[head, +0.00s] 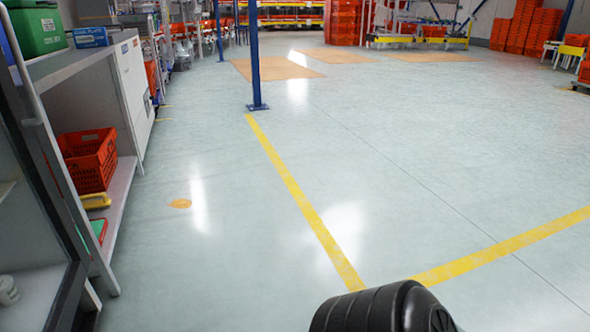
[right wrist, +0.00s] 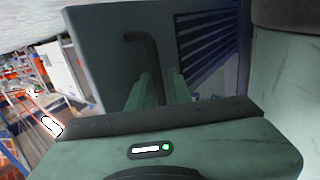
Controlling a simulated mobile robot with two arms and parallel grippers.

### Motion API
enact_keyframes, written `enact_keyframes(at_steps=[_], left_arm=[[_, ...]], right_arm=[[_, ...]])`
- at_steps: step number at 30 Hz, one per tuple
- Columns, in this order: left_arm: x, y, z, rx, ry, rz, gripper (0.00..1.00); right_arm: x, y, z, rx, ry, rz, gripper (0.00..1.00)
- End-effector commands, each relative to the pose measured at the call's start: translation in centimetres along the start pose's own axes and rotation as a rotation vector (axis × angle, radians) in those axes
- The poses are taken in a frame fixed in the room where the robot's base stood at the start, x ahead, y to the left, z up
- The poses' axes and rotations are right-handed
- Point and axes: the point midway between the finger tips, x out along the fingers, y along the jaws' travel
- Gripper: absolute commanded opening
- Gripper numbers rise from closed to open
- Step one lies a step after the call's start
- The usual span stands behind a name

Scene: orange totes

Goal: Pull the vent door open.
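In the right wrist view, a dark grey door panel (right wrist: 105,62) fills the upper middle, with dark louvre slats (right wrist: 208,45) to its right. A dark bent bar handle (right wrist: 152,62) stands on the panel. My right gripper (right wrist: 161,82) has its two pale green fingers on either side of the handle's lower part. The fingers look apart, with a gap on the right side of the bar; I cannot tell whether either one touches it. The door's edges are partly hidden. Neither the door nor my grippers show in the head view.
In the head view, a shelf rack (head: 122,190) on the left holds an orange crate (head: 88,158) and a green box (head: 36,30). A blue post (head: 254,55) stands on the floor ahead. Orange totes (head: 527,28) are stacked far right. The middle floor is clear.

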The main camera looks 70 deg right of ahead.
Motion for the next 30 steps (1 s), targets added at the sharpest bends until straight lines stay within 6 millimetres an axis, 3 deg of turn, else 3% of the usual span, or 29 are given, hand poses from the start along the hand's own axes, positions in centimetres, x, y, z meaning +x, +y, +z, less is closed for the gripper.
enact_keyframes(at_steps=[6,15,30], left_arm=[[0.5,-0.1,-0.2,0.001,0.010,0.001,0.36],[-0.4,-0.1,0.3,-0.002,-0.020,-0.008,0.36],[-0.3,-0.1,0.2,-0.001,-0.017,-0.007,0.36]], right_arm=[[-2.9,0.0,0.0,0.000,-0.006,0.001,0.20],[-7.1,0.0,0.1,0.000,-0.002,0.000,0.20],[-7.7,0.0,0.0,0.000,-0.001,-0.001,0.20]])
